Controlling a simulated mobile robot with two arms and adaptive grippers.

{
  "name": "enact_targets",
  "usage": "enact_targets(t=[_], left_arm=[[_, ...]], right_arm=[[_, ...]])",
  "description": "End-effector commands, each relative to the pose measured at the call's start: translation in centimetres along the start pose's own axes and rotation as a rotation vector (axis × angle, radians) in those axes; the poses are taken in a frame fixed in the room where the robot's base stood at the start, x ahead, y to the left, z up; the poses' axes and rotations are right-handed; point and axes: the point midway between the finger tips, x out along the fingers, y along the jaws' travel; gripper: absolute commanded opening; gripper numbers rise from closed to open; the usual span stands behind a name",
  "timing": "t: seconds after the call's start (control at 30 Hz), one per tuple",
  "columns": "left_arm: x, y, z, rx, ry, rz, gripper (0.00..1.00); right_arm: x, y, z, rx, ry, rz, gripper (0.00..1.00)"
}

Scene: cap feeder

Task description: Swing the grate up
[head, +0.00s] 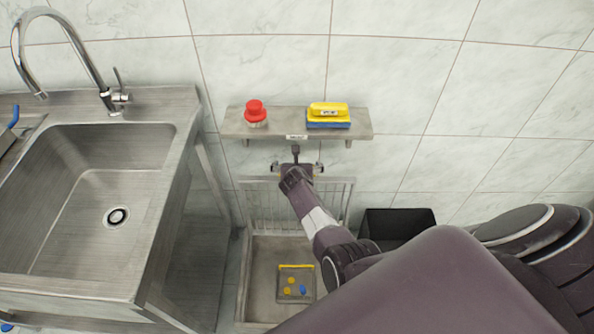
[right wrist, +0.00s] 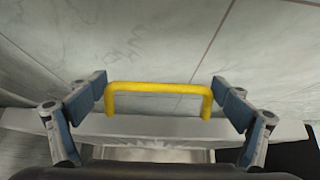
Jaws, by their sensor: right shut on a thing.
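The grate (head: 262,205) is a grey metal frame with thin bars. In the head view it stands raised at the back of a floor basin (head: 261,275), near the tiled wall. My right gripper (head: 297,168) is at its top edge and hides part of it. In the right wrist view, a yellow U-shaped handle (right wrist: 158,87) lies between the two blue-padded fingers of my right gripper (right wrist: 158,100). The gripper is shut on the handle across its length, from end to end. My left gripper is not in view.
A steel sink (head: 75,235) stands at left. A wall shelf (head: 285,121) above the grate holds a red-topped item (head: 255,110) and a yellow-and-blue sponge-like block (head: 328,115). A small grey tray (head: 280,291) with yellow and blue pieces lies in the basin. A black bin (head: 400,218) is at right.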

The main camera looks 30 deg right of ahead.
Motion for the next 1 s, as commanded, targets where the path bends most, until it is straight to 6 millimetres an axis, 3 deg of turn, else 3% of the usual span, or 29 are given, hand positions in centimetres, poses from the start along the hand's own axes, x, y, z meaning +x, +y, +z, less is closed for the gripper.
enact_targets(t=[0.47,0.5,0.53,1.0], left_arm=[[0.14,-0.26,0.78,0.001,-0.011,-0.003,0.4],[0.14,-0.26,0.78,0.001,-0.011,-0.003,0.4],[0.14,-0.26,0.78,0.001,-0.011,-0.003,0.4],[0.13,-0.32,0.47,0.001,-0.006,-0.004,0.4]], right_arm=[[0.35,-0.46,-0.29,-0.002,0.008,-0.007,0.5],[0.35,-0.45,-0.29,-0.002,0.008,-0.007,0.94],[0.34,-0.45,-0.3,-0.002,0.008,-0.007,0.98],[-0.37,-0.16,-0.21,-0.001,0.004,-0.004,1.0]])
